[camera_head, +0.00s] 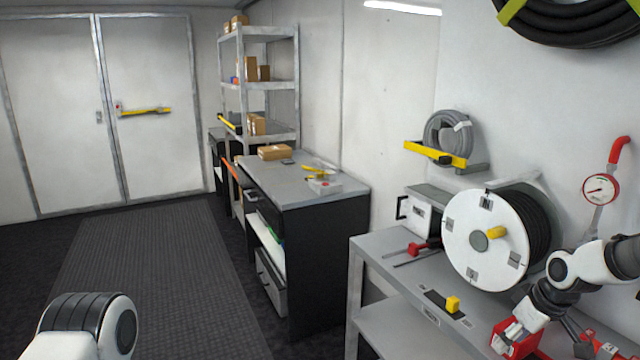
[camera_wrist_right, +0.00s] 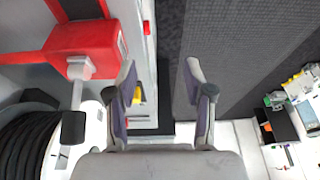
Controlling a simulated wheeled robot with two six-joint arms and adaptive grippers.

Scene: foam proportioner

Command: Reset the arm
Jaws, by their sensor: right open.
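My right arm comes in from the right edge in the head view, bent in front of the wall. Its gripper (camera_head: 515,330) points down and left near the bench's front right, overlapping a red part in the picture. In the right wrist view the two fingers of this gripper (camera_wrist_right: 161,78) stand apart with nothing between them. Beyond the gap lie the bench edge and dark floor. A white and black link of my left arm shows at the lower left of the head view; the left gripper is outside the picture.
The white hose reel (camera_head: 480,238) with a yellow knob stands on the grey bench (camera_head: 385,243). A pressure gauge (camera_head: 600,190) on a red-handled pipe is above my right arm. In the right wrist view a red housing (camera_wrist_right: 85,45) is left of the fingers. The floor mat (camera_head: 160,270) is clear.

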